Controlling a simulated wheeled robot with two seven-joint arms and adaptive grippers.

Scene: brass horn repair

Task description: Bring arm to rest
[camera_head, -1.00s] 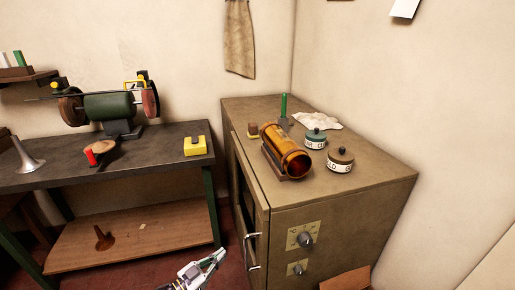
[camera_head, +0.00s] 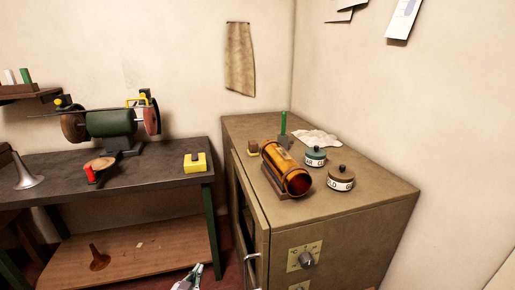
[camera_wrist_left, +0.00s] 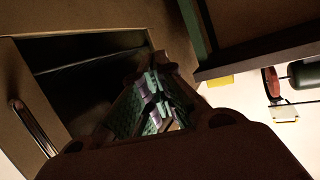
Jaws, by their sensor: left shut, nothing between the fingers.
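My left gripper (camera_head: 190,278) shows at the bottom edge of the head view, in front of the floor between the bench and the cabinet. Its fingers are shut with nothing between them. In the left wrist view the closed fingers (camera_wrist_left: 158,100) point away from the camera, with the cabinet's dark front opening (camera_wrist_left: 85,75) and a metal handle (camera_wrist_left: 32,128) to their left. The gripper touches nothing that I can see. Most of the left arm is below the head view. My right gripper is in neither view.
The brown cabinet (camera_head: 385,195) carries an amber cylinder (camera_head: 285,168), a teal-lidded jar (camera_head: 315,157) and a brown-lidded jar (camera_head: 340,178). The dark bench (camera_head: 130,185) at left holds a grinder (camera_head: 110,122) and a yellow block (camera_head: 195,163). Its lower shelf (camera_head: 150,260) is mostly clear.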

